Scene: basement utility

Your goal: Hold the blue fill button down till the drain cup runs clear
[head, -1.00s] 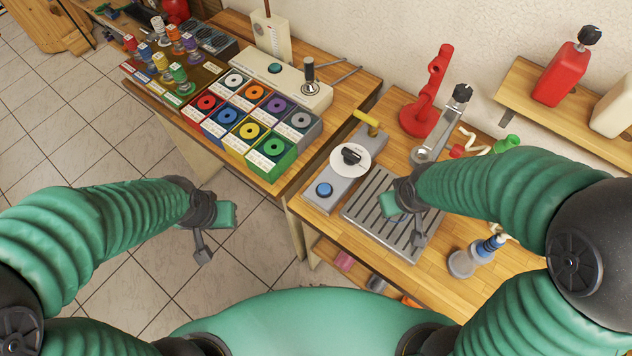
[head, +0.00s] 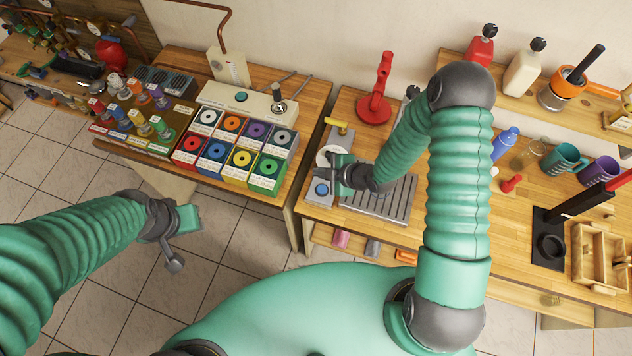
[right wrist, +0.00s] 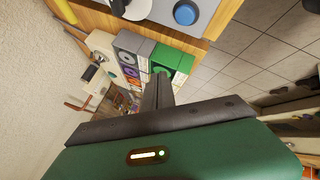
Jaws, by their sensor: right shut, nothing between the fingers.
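The blue button (head: 321,190) sits on a grey panel at the left end of the right-hand bench. It also shows at the top of the right wrist view (right wrist: 185,13). My right gripper (head: 318,173) is shut and empty, held just behind the button in the head view; I see no contact. Its closed fingers also show in the right wrist view (right wrist: 157,92). My left gripper (head: 182,240) hangs over the floor at the left, its jaws unclear. I cannot pick out the drain cup; my right arm hides part of the bench.
A slotted metal tray (head: 400,203) lies right of the button. A white dial (head: 328,153), partly hidden, and a yellow-handled lever (head: 338,124) stand behind it. A red stand (head: 375,105) is further back. Colored boxes (head: 228,150) fill the left bench's near edge.

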